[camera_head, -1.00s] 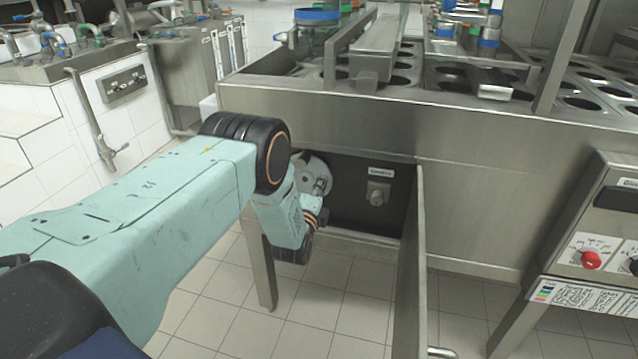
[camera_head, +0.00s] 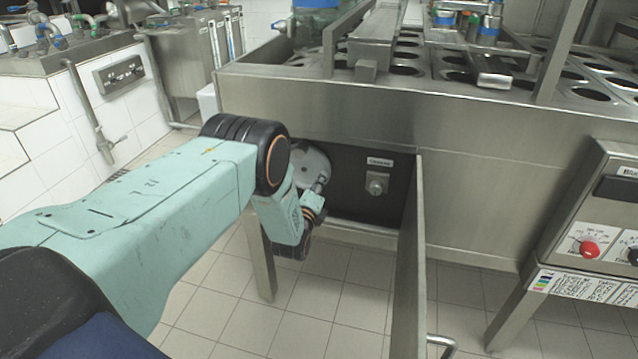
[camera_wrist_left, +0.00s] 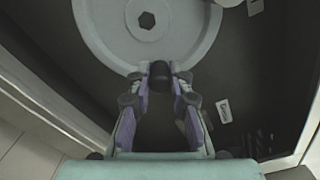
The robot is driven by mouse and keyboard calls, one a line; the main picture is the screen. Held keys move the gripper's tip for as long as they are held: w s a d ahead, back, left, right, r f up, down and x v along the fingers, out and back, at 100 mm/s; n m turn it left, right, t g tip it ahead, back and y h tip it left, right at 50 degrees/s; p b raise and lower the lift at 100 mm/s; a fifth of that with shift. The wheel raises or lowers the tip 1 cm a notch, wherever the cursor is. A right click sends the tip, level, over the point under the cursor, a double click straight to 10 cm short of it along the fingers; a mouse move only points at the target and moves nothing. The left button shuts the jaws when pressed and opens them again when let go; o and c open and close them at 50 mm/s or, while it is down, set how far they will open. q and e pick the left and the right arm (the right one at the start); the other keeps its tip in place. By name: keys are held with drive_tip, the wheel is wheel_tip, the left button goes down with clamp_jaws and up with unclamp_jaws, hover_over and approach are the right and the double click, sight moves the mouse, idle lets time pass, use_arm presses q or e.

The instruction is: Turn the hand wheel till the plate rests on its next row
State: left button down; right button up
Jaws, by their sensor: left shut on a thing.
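The hand wheel (camera_head: 309,166) is a pale grey disc inside the open dark bay under the steel machine. In the left wrist view the wheel (camera_wrist_left: 190,42) fills the top, with a hexagonal hole at its hub. My left gripper (camera_wrist_left: 160,84) is shut on the wheel's dark knob (camera_wrist_left: 160,72) at the rim's lower edge. In the head view my left forearm and wrist hide part of the wheel and the grip. The steel top has plates with rows of round holes (camera_head: 408,56); I cannot tell how the plate sits on its row. My right gripper is not in view.
An open door panel (camera_head: 409,265) stands right of the bay. A small knob (camera_head: 376,183) under a white label sits on the bay's back wall. A machine leg (camera_head: 261,260) stands below my wrist. A control box with a red knob (camera_head: 589,249) is at the right.

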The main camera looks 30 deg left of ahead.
use_arm(q)
drive_tip(key=shift+f, duration=0.1)
drive_tip(key=c, duration=1.2)
unclamp_jaws()
drive_tip(key=v, duration=1.2)
